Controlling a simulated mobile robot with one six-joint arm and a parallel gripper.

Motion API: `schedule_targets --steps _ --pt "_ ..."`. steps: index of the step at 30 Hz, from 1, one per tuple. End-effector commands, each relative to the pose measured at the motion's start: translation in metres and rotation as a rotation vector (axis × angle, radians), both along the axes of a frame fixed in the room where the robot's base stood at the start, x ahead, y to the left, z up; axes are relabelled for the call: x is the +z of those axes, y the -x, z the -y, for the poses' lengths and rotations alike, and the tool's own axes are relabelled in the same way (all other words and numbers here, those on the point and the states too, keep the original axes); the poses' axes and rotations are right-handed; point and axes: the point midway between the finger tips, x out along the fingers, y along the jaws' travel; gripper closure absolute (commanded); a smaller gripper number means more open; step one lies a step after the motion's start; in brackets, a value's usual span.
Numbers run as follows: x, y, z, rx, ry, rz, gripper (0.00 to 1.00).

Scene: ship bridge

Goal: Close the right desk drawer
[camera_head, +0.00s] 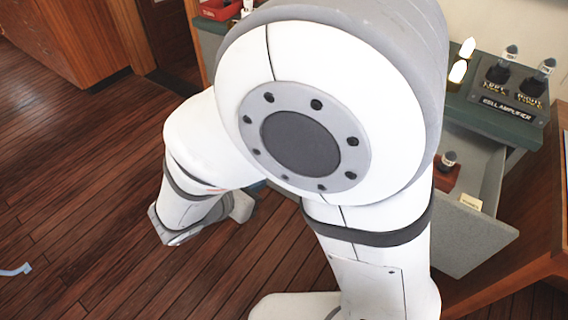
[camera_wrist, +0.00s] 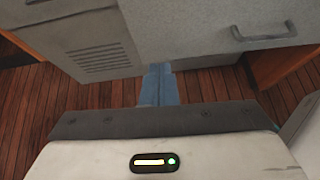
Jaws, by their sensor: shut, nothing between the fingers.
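The right desk drawer (camera_head: 485,215) is a light grey box that stands pulled out from the green-topped desk, at the right of the head view. A small red-brown item with a knob and a pale label show inside it. In the wrist view a pale grey drawer front (camera_wrist: 200,30) with a dark bar handle (camera_wrist: 264,33) fills the upper right. My gripper (camera_wrist: 158,70) is shut and empty, its blue fingers just below the lower edge of that front in the picture. I cannot tell whether they touch it. My arm hides the fingers in the head view.
The desk top (camera_head: 490,115) carries a control box (camera_head: 510,100) with knobs and two lit bulbs. A vented grey cabinet (camera_wrist: 95,55) is left of the drawer front in the wrist view. Wooden furniture (camera_head: 525,225) stands at the right.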

Motion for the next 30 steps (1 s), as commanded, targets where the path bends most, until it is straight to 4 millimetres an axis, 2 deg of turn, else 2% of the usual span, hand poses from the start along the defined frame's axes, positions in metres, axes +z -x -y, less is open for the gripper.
schedule_targets --steps 2,5,20,24,30 --pt "-0.007 0.001 -0.008 0.042 0.026 0.002 1.00" --pt "-0.010 -0.004 -0.007 0.055 0.036 0.003 1.00" --pt "-0.059 -0.071 0.044 0.046 0.034 0.001 1.00" --pt "-0.056 -0.087 0.056 0.047 0.031 0.004 1.00" --pt "-0.055 -0.100 0.064 0.048 0.032 0.003 1.00"
